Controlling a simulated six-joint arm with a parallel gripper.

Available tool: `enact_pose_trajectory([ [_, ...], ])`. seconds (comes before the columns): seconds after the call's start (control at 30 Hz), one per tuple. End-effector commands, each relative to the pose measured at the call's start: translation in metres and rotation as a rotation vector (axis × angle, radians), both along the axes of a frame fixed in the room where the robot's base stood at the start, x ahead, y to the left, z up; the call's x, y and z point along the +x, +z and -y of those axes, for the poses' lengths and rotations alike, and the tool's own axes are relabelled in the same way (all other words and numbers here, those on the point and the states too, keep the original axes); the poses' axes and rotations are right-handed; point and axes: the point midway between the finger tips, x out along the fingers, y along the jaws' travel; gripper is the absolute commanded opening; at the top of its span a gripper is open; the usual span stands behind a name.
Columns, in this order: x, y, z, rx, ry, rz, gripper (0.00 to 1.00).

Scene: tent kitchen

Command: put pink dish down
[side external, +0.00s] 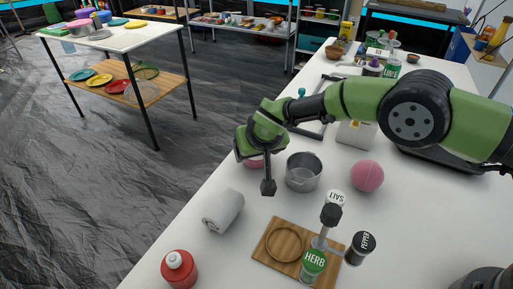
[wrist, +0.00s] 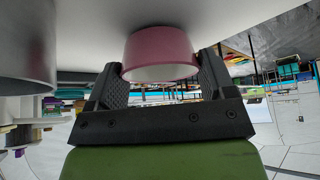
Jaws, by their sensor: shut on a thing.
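The pink dish (side external: 251,162) is at my gripper (side external: 259,168), left of the metal pot in the side view, mostly hidden behind the gripper. In the wrist view, the dish (wrist: 160,52) sits between the two dark fingers (wrist: 161,82), and my gripper is shut on it. The white table top (wrist: 215,12) appears at the top of that view, close to the dish's base. I cannot tell whether the dish touches the table.
The metal pot (side external: 303,174) stands close by on the right, with a pink ball (side external: 367,176) beyond it. A rolled grey towel (side external: 223,211), a wooden board (side external: 283,247), shakers and a red bottle (side external: 179,269) are nearer. Clear table lies between towel and pot.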

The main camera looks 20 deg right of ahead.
Motion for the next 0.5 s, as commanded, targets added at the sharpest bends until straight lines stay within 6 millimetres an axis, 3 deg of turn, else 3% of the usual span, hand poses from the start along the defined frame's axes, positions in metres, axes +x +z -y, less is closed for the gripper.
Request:
enact_pose_trajectory([
  [0.27, -0.0002, -0.0049, 0.0001, -0.001, 0.0, -0.001, 0.52],
  [0.3, -0.0001, -0.0044, 0.0001, -0.001, 0.0, -0.001, 0.85],
  [0.37, -0.0002, -0.0043, 0.0001, -0.001, 0.0, -0.001, 0.99],
  [0.5, -0.0002, -0.0041, 0.0001, -0.001, 0.0, -0.001, 1.0],
])
